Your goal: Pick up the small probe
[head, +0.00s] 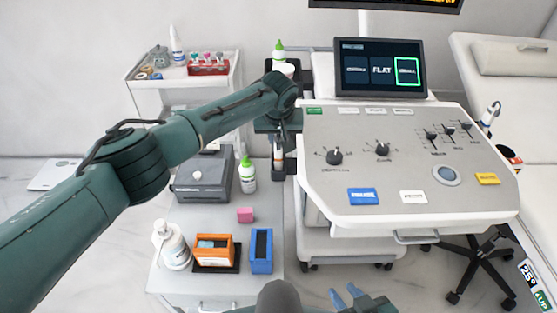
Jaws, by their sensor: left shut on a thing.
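My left arm reaches across from the left to the left side of the grey console (330,200). My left gripper (279,138) points down there and is mostly hidden by its own wrist. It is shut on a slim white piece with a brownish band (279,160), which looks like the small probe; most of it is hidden. A dark holder (268,68) is beside the wrist at the console's left edge. Another white probe-like item (491,114) stands at the console's right side. My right gripper (346,294) is low in the picture, empty, with its blue fingertips apart.
A side cart (205,280) carries a grey box (203,178), a green-tipped bottle (248,175), a pump bottle (172,246), a pink block (245,215), an orange rack (214,250) and a blue bin (261,251). A screen (380,90) stands behind the console. A bed is at right.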

